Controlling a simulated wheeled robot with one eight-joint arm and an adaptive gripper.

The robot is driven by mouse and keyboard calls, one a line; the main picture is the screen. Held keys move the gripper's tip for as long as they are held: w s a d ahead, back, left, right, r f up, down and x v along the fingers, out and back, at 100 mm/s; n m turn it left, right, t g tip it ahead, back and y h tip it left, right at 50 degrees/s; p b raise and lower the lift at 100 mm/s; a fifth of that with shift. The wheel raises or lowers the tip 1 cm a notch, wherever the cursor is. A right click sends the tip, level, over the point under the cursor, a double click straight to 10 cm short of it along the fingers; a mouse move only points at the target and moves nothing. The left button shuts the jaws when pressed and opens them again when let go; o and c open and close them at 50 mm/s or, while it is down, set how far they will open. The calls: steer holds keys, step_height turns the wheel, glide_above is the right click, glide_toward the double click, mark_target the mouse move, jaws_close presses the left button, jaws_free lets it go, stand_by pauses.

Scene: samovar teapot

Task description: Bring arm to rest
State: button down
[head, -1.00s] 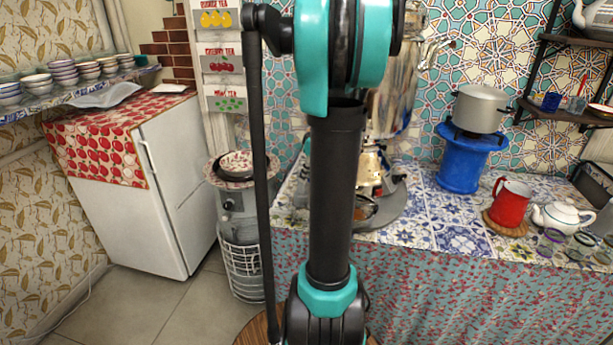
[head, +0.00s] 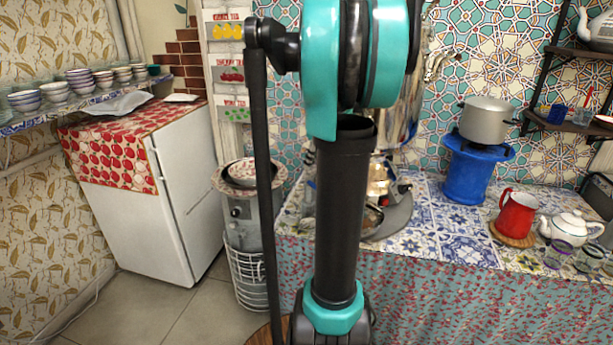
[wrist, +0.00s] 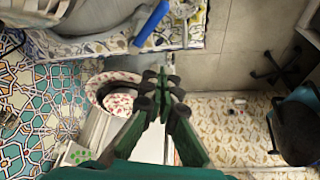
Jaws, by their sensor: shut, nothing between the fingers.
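My gripper (wrist: 161,97) shows in the wrist view with its green fingers shut and nothing between them. In the head view my black and teal arm stands upright across the middle, and the gripper is out of that picture. The samovar (head: 380,176) is mostly hidden behind the arm.
A white fridge (head: 178,190) stands at left, with a shelf of bowls behind. The tiled counter (head: 435,215) at right holds a red jug (head: 516,214), a white teapot (head: 570,228) and a pot on a blue stand (head: 468,172). Open floor (head: 160,308) lies in front.

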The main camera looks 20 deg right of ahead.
steer(key=s+a+f+m+h, duration=0.1)
steer(key=s+a+f+m, duration=0.2)
steer(key=s+a+f, duration=0.5)
steer(key=s+a+f+m+t+h, duration=0.1)
steer(key=s+a+f+m, duration=0.2)
steer(key=s+a+f, duration=0.5)
steer(key=s+a, duration=0.1)
steer(key=s, duration=0.4)
steer(key=shift+s+a+f, duration=0.2)
steer(key=shift+a+f, duration=0.15)
steer(key=shift+f, duration=0.05)
